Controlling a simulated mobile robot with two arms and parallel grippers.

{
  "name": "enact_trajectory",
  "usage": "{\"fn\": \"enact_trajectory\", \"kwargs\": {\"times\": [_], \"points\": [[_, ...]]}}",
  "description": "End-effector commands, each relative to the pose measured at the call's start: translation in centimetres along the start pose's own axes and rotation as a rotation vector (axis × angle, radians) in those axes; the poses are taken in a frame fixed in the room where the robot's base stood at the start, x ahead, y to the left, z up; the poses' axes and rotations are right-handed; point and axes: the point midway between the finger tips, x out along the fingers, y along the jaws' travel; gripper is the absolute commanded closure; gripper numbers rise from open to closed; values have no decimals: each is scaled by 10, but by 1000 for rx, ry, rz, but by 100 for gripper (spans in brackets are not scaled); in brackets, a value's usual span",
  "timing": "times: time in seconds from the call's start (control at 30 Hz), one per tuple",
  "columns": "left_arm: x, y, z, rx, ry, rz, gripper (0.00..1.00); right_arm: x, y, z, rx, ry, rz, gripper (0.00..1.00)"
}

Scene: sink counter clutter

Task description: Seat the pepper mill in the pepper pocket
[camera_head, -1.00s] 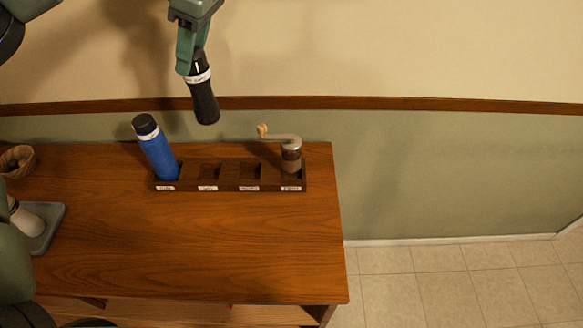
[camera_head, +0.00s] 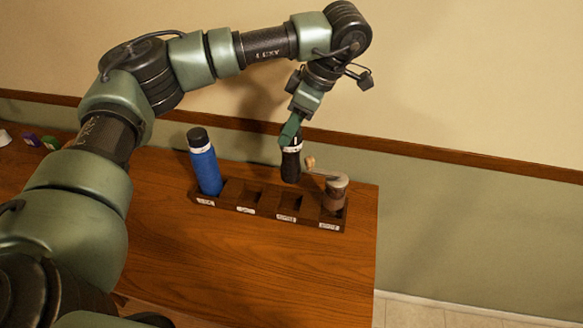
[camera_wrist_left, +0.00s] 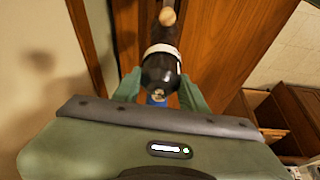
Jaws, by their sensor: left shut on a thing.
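The pepper mill (camera_head: 291,165) is a dark, upright cylinder with a white band. My left gripper (camera_head: 291,140) is shut on its upper part; in the left wrist view, the mill (camera_wrist_left: 160,62) sits between the fingers. The wooden rack (camera_head: 265,213) has a row of labelled pockets, with label text too small to read. The two middle pockets look empty. In the head view the mill's lower end shows just behind the right-middle pocket; its height above the rack is unclear. My right gripper is not in view.
A blue bottle (camera_head: 205,168) with a black cap leans in the leftmost pocket. A crank grinder (camera_head: 334,193) fills the rightmost pocket, its wooden knob close beside the mill. The counter (camera_head: 270,262) in front is clear. Small items lie at far left.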

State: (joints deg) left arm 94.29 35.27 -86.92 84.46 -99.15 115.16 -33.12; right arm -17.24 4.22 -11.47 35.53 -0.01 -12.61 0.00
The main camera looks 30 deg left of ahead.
Motion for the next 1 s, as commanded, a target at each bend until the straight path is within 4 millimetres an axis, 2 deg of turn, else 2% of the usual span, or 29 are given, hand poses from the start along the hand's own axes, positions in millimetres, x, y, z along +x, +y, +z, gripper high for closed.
{"fn": "enact_trajectory", "kwargs": {"times": [0.03,0.1,0.3,0.47,0.73,1.0], "points": [[15,-2,6,2,-1,-7,100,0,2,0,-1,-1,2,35],[32,-2,13,3,-1,-8,100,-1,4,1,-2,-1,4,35],[68,-1,28,0,-1,-3,100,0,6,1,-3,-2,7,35],[80,0,33,0,-1,-1,100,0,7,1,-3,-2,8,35],[109,0,45,0,0,-1,100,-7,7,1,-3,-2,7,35],[112,0,46,-1,0,1,100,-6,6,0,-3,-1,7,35]]}}
